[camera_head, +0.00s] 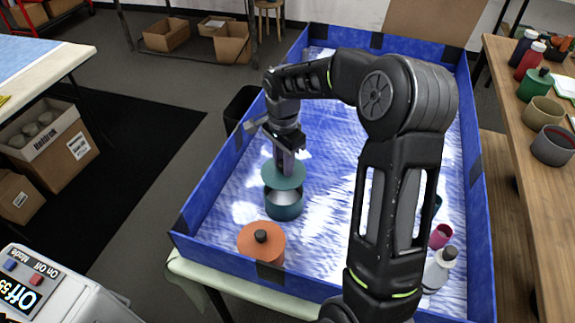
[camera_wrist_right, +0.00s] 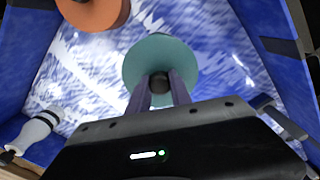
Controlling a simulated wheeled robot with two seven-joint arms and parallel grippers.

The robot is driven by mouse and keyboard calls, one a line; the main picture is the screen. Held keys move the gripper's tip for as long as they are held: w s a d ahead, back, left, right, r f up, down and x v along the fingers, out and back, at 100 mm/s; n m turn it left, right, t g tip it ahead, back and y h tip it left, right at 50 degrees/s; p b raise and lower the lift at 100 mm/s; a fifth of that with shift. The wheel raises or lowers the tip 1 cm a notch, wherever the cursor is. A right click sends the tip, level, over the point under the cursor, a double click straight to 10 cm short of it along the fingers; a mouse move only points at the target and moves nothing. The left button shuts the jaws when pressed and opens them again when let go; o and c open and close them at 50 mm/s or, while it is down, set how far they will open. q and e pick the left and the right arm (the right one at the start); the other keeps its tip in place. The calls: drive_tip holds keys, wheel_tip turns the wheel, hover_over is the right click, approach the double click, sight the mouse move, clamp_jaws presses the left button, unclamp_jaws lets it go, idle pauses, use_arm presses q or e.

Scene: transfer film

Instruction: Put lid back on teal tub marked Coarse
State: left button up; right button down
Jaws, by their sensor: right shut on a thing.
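A teal tub (camera_head: 283,207) stands in the blue-walled tray, and its pale inside shows below the lid. The teal lid (camera_head: 283,175) is held above the tub, a little apart from it, and looks slightly tilted. My right gripper (camera_head: 287,158) is shut on the lid's dark knob; the right wrist view shows the fingers (camera_wrist_right: 160,88) on both sides of the knob and the lid (camera_wrist_right: 160,58) beyond. The lid hides the tub in that view. I cannot read any marking on the tub. My left gripper is not in view.
An orange lidded tub (camera_head: 262,246) stands close to the teal tub, near the front wall. A white bottle (camera_head: 438,270) and a pink cup (camera_head: 441,236) stand at the tray's right. The blue tray wall (camera_head: 222,145) rises on the left.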

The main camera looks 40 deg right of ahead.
sight(283, 180)
drive_tip(key=shift+w, duration=0.1)
drive_tip(key=shift+f, duration=0.1)
drive_tip(key=shift+f+b, duration=2.2)
drive_tip(key=shift+f, duration=0.9)
drive_tip(key=shift+f+b, duration=0.15)
drive_tip(key=shift+b, duration=0.2)
idle(0.6)
drive_tip(key=c, duration=0.6)
unclamp_jaws()
